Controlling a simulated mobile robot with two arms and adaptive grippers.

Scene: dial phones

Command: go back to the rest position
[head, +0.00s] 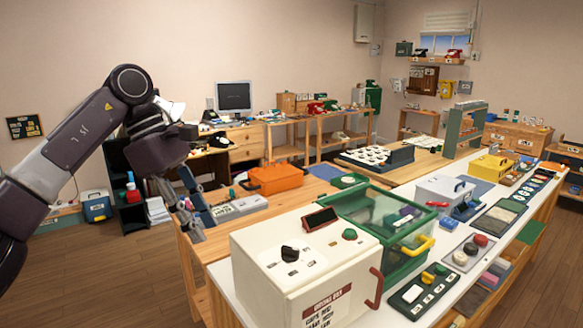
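My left arm comes in from the left, and my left gripper (190,208) hangs at its end with the fingers pointing down. The gripper is above the near left corner of the wooden table, left of the grey boxes. Its fingers look spread apart, with nothing seen between them. My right gripper is out of the picture.
A white box (255,270) with a dial and red handle stands at the near end of the white-topped bench. A green clear-sided case (350,205) is behind it. An orange toolbox (272,179) sits beyond my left gripper. The wooden floor (110,275) at left is clear.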

